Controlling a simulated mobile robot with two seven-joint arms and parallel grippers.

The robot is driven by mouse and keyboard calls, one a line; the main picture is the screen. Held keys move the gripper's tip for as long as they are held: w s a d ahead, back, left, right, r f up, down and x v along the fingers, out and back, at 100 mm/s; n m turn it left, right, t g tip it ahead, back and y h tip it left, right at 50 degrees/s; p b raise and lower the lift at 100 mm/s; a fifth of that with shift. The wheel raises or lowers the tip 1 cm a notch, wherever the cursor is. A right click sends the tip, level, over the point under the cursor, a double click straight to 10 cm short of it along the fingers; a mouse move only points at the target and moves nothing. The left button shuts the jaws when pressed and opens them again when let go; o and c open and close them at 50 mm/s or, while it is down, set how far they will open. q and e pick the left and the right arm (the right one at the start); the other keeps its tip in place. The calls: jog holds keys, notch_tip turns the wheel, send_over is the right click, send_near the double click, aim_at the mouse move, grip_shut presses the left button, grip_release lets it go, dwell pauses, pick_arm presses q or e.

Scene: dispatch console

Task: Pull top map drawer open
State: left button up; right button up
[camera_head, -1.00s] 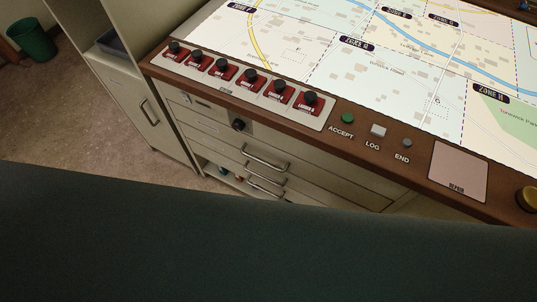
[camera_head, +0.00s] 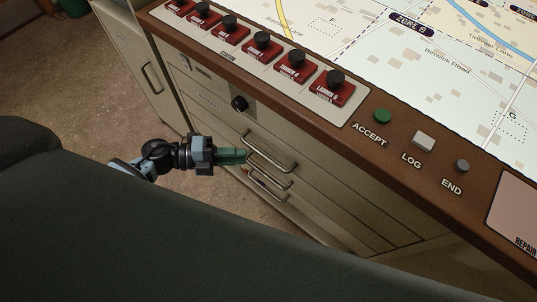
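The map drawers are cream fronts with metal bar handles, stacked under the console top. The top drawer handle (camera_head: 268,152) is a bent metal bar on the uppermost of the handled drawer fronts (camera_head: 310,167). My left gripper (camera_head: 243,155) reaches in from the left, its green fingers at the left end of that handle. I cannot tell whether the fingers touch or enclose the bar, or how far apart they are. The drawer front looks flush with the cabinet. My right gripper is not in view.
A cabinet (camera_head: 140,60) stands at left. Lower handles (camera_head: 268,178) sit close beneath.

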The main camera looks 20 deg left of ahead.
aim_at(265, 155)
pick_arm(q)
jog(key=shift+x, duration=3.9)
jog(key=shift+c, duration=0.3)
grip_shut()
